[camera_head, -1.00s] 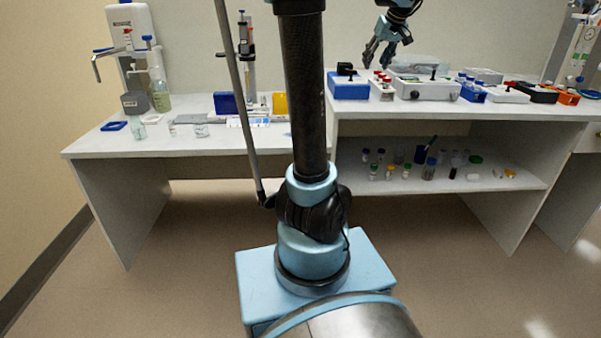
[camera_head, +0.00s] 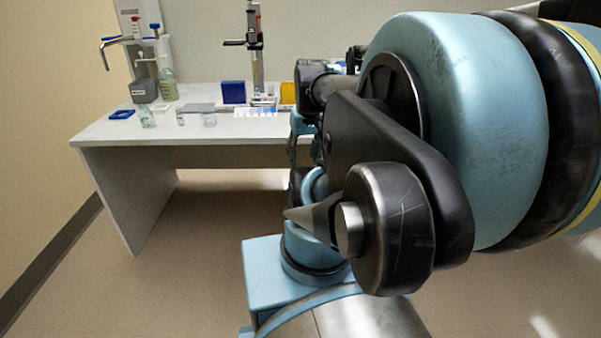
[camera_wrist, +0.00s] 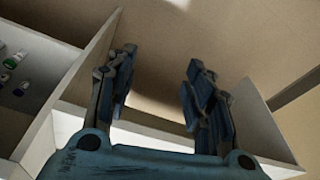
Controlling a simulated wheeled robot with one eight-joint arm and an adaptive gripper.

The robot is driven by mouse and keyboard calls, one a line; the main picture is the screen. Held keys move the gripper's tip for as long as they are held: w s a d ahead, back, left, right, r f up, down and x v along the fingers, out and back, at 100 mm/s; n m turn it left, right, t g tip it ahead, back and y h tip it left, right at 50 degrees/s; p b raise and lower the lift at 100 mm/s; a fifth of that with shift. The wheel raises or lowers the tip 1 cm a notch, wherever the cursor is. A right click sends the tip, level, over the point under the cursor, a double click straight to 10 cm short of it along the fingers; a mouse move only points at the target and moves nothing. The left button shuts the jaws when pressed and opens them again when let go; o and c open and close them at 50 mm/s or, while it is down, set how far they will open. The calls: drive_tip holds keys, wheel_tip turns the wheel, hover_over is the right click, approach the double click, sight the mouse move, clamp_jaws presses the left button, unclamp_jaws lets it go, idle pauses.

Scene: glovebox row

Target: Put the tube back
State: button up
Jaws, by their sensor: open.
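My gripper (camera_wrist: 160,62) is open and empty in the wrist view, with bare wall or floor between and beyond its fingers. I cannot pick it out in the head view, where my own arm links fill the right half. Several small capped tubes or vials (camera_wrist: 12,63) stand at the left edge of the wrist view, on a white shelf, well apart from the fingers. One has a green cap and one a white cap. I cannot tell which one is the task's tube. In the head view the right bench and its shelf are hidden behind my arm.
The left white bench (camera_head: 190,130) carries a dispenser (camera_head: 142,90), a green-tinted bottle (camera_head: 167,82), small glassware (camera_head: 209,119), a blue box (camera_head: 233,92) and a yellow box (camera_head: 288,93). White bench panels (camera_wrist: 75,95) flank my gripper. Open floor lies below the left bench.

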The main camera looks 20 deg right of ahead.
drive_tip(key=s+f, duration=0.1)
drive_tip(key=s+a+f, duration=0.1)
drive_tip(key=s+f, duration=0.1)
drive_tip(key=f, duration=0.1)
drive_tip(key=shift+s+a+f, duration=0.1)
drive_tip(key=shift+s+a, duration=0.1)
drive_tip(key=shift+a, duration=0.1)
idle(1.1)
